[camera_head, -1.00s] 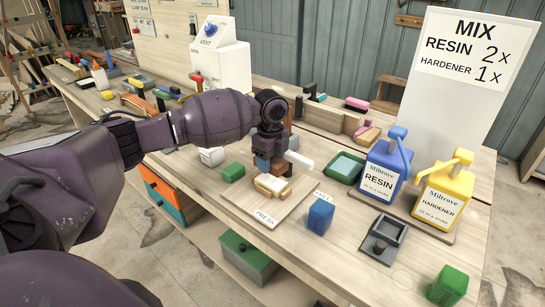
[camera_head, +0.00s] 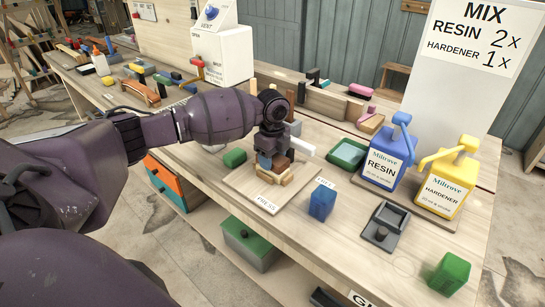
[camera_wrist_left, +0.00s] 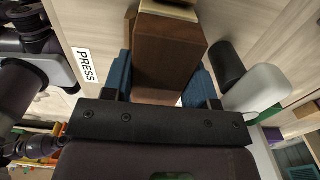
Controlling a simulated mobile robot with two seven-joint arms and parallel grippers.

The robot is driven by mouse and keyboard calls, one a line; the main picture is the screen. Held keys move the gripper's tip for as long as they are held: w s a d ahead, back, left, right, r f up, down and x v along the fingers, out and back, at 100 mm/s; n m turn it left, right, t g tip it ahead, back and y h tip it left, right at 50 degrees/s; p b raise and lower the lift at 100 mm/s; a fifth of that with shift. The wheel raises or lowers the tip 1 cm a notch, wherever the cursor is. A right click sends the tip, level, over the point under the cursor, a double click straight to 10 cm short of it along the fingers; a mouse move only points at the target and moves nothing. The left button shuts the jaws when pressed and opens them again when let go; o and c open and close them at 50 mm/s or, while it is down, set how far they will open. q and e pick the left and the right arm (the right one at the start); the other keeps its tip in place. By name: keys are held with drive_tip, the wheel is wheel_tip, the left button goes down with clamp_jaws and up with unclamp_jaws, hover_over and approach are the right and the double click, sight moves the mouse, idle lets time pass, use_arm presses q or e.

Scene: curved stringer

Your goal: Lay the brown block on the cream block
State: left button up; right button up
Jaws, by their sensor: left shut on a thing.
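My left gripper (camera_head: 272,163) is shut on the brown block (camera_head: 280,167), low above the board labelled PRESS (camera_head: 236,184). In the left wrist view, the brown block (camera_wrist_left: 168,55) sits between the blue fingertips (camera_wrist_left: 160,85). The cream block (camera_head: 287,178) is on the board directly under the brown block and partly hidden by it. A cream edge (camera_wrist_left: 168,9) also shows beyond the brown block in the wrist view. The two blocks look very close; I cannot tell whether they touch. My right gripper is not in view.
A white-handled thing (camera_head: 306,151) is close to the gripper's right. A blue block (camera_head: 322,202) stands right of the board, a green block (camera_head: 235,157) at its left. A green tray (camera_head: 347,153), resin jug (camera_head: 388,154) and hardener jug (camera_head: 446,183) stand farther right.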

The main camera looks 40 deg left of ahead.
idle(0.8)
use_arm(q)
drive_tip(key=shift+f, duration=0.1)
idle(0.5)
drive_tip(key=shift+f, duration=0.2)
drive_tip(key=o, duration=1.3)
drive_tip(key=shift+o, duration=0.2)
